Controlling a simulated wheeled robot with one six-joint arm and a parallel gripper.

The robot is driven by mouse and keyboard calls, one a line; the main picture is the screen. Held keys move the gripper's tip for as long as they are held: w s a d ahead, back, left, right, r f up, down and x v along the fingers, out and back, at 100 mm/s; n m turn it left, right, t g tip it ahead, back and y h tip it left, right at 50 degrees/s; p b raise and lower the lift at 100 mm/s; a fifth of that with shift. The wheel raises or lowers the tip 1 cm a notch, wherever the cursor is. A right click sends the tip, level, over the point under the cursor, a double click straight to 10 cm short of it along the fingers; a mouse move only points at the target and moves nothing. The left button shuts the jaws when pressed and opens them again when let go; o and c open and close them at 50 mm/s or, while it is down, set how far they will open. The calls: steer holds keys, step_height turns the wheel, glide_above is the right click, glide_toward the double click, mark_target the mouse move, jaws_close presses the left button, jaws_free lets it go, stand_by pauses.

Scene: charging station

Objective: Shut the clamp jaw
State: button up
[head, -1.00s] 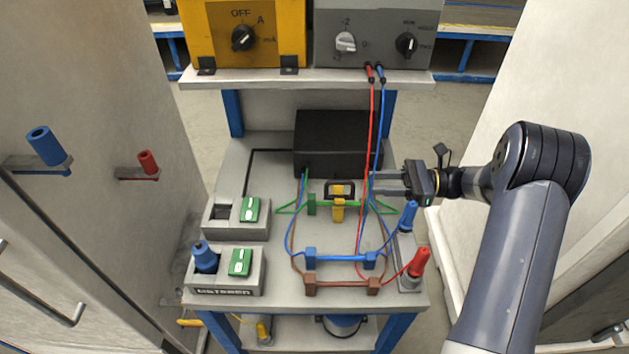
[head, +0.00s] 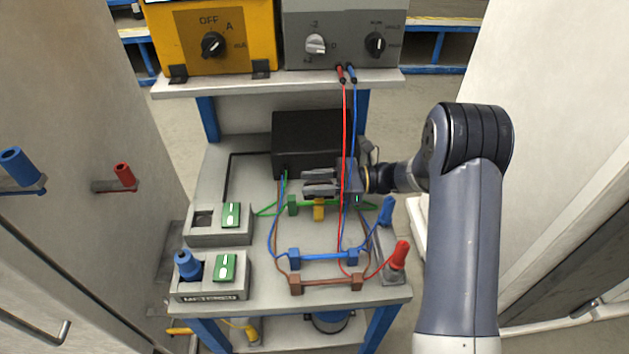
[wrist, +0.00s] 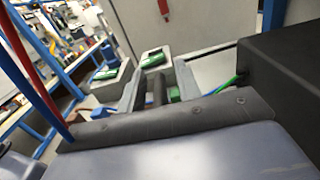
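The yellow clamp (head: 319,209) sits on the green cable between two green holders, at the middle of the bench. Its black upper part is mostly hidden by my gripper in the head view. My gripper (head: 305,182) points left, just above and behind the yellow part. Its two fingers are apart. In the wrist view my gripper (wrist: 160,70) shows a gap between the fingers, with a dark upright piece (wrist: 157,92) in or beyond it. I cannot tell whether a finger touches the clamp.
A black box (head: 305,143) stands close behind my gripper. Red (head: 345,170) and blue cables hang from the grey meter (head: 345,35) near my wrist. Blue (head: 386,211) and red (head: 400,254) plugs stand at the right. Green-switch sockets (head: 231,215) are at the left.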

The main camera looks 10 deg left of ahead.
jaws_close()
stand_by(0.5)
